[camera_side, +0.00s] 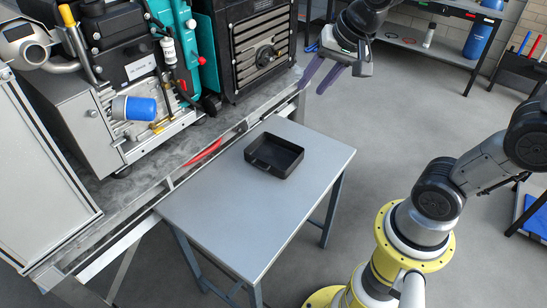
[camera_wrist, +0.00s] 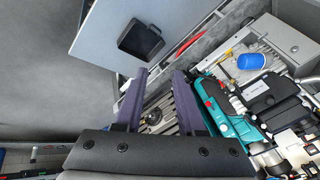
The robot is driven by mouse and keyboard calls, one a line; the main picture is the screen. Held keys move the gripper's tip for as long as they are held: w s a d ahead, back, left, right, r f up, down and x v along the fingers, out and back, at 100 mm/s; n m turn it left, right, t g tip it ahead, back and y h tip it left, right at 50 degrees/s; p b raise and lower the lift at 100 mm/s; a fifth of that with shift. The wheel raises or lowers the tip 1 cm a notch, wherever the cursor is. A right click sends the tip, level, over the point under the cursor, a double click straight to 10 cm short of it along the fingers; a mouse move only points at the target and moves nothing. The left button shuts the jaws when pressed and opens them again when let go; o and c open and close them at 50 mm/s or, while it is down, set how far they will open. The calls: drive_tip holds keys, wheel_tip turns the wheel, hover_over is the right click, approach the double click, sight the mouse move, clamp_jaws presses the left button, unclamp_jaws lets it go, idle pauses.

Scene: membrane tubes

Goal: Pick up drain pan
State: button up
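The drain pan (camera_side: 274,156) is a shallow black rectangular tray with a small handle or spout on its near left side. It lies upright and empty on the grey table (camera_side: 230,215). It also shows in the wrist view (camera_wrist: 140,39), at the upper middle, beyond my fingers. My gripper (camera_side: 318,76) is up and to the right of the pan in the side view, well apart from it. In the wrist view its two purple fingers (camera_wrist: 157,97) are spread with a gap between them and nothing held.
A machine bench (camera_side: 130,190) with teal and black equipment runs along the table's far left edge. A red curved thing (camera_side: 203,154) lies at the bench edge near the table. A blue cylinder (camera_side: 140,108) sits on the machine. The tabletop around the pan is clear.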

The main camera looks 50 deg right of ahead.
drive_tip(key=w+d+f+m+g, duration=0.2)
drive_tip(key=w+d+f+m, duration=0.25)
drive_tip(key=w+f, duration=0.35)
drive_tip(key=m+g, duration=0.3)
drive_tip(key=g, duration=0.1)
hover_over(295, 161)
wheel_tip(295, 161, down, 16)
drive_tip(key=shift+w+d+f, duration=0.1)
drive_tip(key=shift+f, duration=6.5)
drive_tip(key=shift+c, duration=0.3)
clamp_jaws()
drive_tip(key=shift+r, duration=0.1)
